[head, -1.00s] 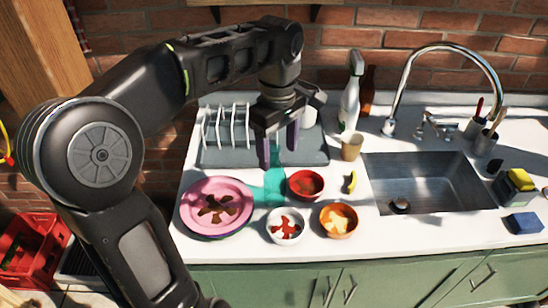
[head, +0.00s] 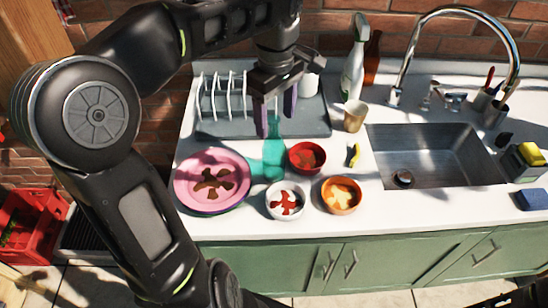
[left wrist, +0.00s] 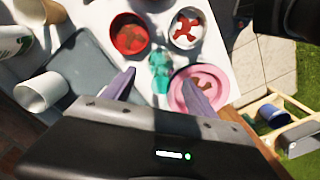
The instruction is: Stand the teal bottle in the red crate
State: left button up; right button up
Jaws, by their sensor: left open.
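The teal bottle (head: 273,160) stands on the white counter between the pink plate and the red bowl; it is see-through. My left gripper (head: 276,122) is open and empty, pointing down, above and just behind the bottle in the head view. In the left wrist view the bottle (left wrist: 160,72) shows between and beyond the two fingertips (left wrist: 158,80), and I see no contact. The red crate (head: 32,228) is low on the floor at the far left of the head view, partly cut off by the picture edge. My right gripper is not in view.
A pink plate (head: 185,188), a red bowl (head: 307,157), a white bowl (head: 285,201) and an orange bowl (head: 341,194) crowd the bottle. Behind stand a dish rack on a grey tray (head: 315,120) and a tan cup (head: 355,115). A sink (head: 430,155) is at right.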

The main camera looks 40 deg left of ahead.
aim_at(274, 132)
pick_arm(q)
jog(key=shift+a+f+p, duration=0.2)
jog(key=shift+f+p, duration=0.55)
jog(key=shift+f, duration=1.8)
grip_shut()
